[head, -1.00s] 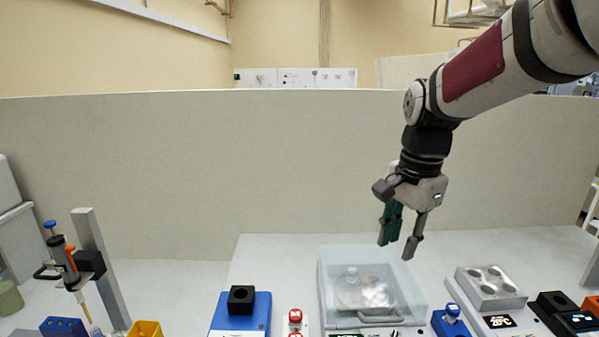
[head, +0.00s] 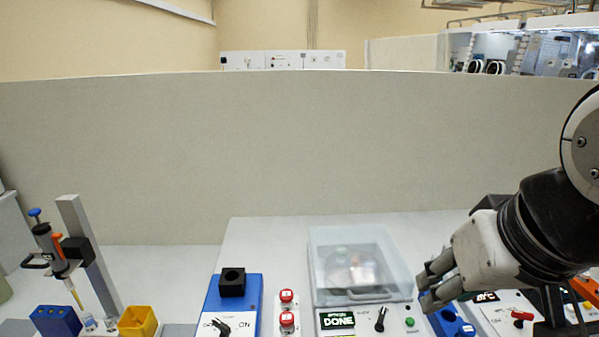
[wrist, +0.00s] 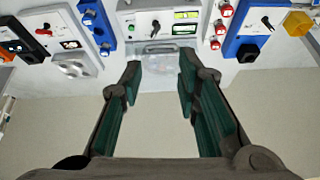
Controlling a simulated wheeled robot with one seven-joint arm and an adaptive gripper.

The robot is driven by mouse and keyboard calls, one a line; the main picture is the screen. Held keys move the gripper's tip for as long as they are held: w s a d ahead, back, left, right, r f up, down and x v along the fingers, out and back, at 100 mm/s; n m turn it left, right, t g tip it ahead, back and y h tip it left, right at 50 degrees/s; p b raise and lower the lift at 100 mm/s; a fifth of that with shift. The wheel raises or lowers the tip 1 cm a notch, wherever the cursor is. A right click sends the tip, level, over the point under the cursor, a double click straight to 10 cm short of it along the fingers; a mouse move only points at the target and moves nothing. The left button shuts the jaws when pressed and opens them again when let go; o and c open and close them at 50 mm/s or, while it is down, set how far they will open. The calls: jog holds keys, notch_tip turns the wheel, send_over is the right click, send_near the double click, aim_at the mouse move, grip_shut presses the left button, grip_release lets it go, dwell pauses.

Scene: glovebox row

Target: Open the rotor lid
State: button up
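The rotor lid (head: 335,240) is a clear, boxy cover on the centrifuge, and it is down over the rotor (head: 352,268). Its handle (head: 372,296) runs along the front edge. The panel in front has a display (head: 337,320) reading DONE, a black knob (head: 380,319) and a green button (head: 410,322). My gripper (head: 428,287) is just right of the lid's front right corner in the head view, apparently apart from it. In the wrist view my gripper (wrist: 159,70) has its fingers spread and empty, with the lid (wrist: 172,57) beyond and between the fingertips.
A blue device with a black block (head: 232,283) and red buttons (head: 287,320) stand left of the centrifuge. A blue holder (head: 452,322) and another white device (head: 505,318) are close on the right. A tall partition (head: 250,140) closes off the back.

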jog(key=w+f+m+g, duration=0.2)
jog(key=w+f+m, duration=0.1)
jog(key=w+m, duration=0.55)
jog(key=m+g+b, duration=0.1)
jog(key=m+b, duration=0.1)
jog(key=m, duration=0.6)
send_near(377, 296)
jog(key=shift+m, duration=0.25)
jog(key=x, duration=0.8)
jog(key=shift+b, duration=0.4)
jog(key=shift+c, duration=0.4)
grip_shut()
